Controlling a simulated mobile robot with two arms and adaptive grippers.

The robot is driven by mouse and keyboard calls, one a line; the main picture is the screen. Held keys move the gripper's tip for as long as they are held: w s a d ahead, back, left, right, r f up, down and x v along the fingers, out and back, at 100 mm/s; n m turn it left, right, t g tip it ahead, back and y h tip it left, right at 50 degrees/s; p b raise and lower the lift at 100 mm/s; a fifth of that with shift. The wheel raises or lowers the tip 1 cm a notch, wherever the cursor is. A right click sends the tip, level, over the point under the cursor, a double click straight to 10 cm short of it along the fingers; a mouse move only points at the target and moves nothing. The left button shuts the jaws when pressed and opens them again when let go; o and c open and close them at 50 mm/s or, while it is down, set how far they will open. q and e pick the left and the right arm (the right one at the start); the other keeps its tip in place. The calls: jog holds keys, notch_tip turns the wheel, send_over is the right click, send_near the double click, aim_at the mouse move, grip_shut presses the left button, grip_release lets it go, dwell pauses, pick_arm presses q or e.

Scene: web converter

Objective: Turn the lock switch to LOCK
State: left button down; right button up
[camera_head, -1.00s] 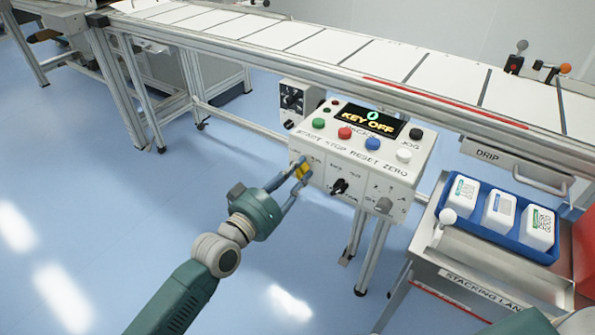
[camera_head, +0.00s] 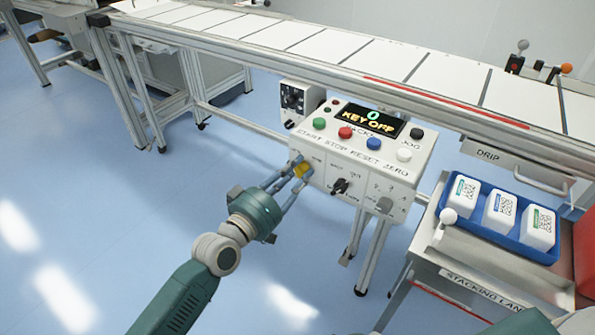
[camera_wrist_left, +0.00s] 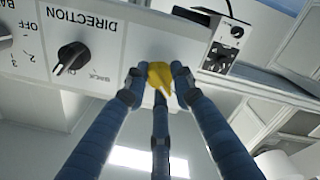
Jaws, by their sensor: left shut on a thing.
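The white control box (camera_head: 335,157) stands below the conveyor, with a display (camera_head: 368,119) reading "0" and "KEY OFF". A yellow switch knob (camera_head: 302,170) is at the left of its front face; I take it for the lock switch, but its label is too small to read. My left gripper (camera_head: 298,178) is shut on this knob. In the left wrist view the fingers (camera_wrist_left: 160,82) close around the yellow knob (camera_wrist_left: 161,76), hiding its sides. A black direction knob (camera_head: 340,186) is to its right, also seen in the left wrist view (camera_wrist_left: 72,58). My right gripper is not visible.
Green, red, blue, black and white buttons sit on the box's top. A silver knob (camera_head: 384,205) is at its front right. A blue tray (camera_head: 483,228) with several white containers is to the right. Blue floor (camera_head: 90,220) lies open at left.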

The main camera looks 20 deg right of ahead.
pick_arm(q)
jog(key=c, duration=1.5)
grip_release()
jog(key=shift+w+a+r, duration=0.2)
jog(key=shift+w+r, duration=0.05)
jog(key=shift+r, duration=0.05)
jog(key=shift+s+f, duration=0.1)
jog(key=shift+f, duration=0.1)
jog(key=v, duration=1.2)
